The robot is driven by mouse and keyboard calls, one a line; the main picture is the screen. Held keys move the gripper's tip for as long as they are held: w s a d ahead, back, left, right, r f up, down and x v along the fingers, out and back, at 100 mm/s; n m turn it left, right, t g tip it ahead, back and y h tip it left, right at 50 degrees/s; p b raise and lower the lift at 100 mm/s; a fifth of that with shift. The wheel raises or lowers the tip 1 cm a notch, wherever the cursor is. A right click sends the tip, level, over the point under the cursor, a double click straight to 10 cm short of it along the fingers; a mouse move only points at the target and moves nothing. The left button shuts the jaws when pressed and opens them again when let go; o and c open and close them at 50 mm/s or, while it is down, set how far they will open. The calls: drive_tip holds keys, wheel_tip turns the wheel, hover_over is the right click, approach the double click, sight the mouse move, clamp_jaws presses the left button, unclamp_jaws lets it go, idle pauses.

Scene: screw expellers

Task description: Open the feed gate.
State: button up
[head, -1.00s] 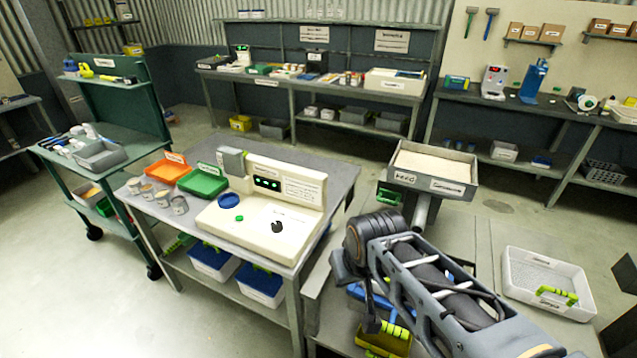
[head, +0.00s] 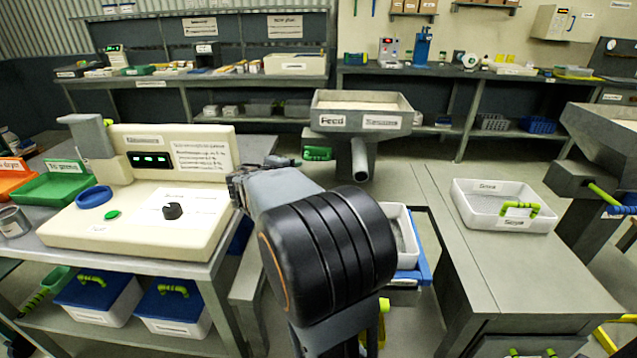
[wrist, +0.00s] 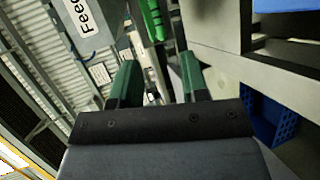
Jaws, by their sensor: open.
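The grey feed hopper (head: 335,104) stands beyond my arm in the head view, with a "Feed" label on its front and a spout below. A green gate handle (head: 318,154) sits low at its left side. In the wrist view, a green part (wrist: 153,18), which looks like this handle, lies ahead of my gripper (wrist: 158,72), near the top edge. The "Feed" label (wrist: 82,17) shows to its left. My gripper's two green-tipped fingers are apart, with nothing held between them. In the head view my own arm mostly hides the gripper.
A cream control unit (head: 150,226) on a bench stands left of my arm. A white tray (head: 470,214) with a green handle lies on the grey bench (head: 500,270) at right. A blue crate (wrist: 270,120) shows at right in the wrist view.

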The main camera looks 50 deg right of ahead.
sight(317, 160)
drive_tip(key=shift+n+t+h, duration=0.3)
drive_tip(key=shift+n+h, duration=0.2)
drive_tip(key=shift+h, duration=0.1)
drive_tip(key=x, duration=0.5)
drive_tip(key=f+b+x, duration=0.1)
drive_tip(key=x, duration=0.5)
drive_tip(key=w+b+x, duration=0.1)
drive_tip(key=x, duration=0.5)
drive_tip(key=shift+a+f, duration=0.2)
drive_tip(key=shift+a, duration=0.05)
drive_tip(key=shift+c, duration=0.4)
clamp_jaws()
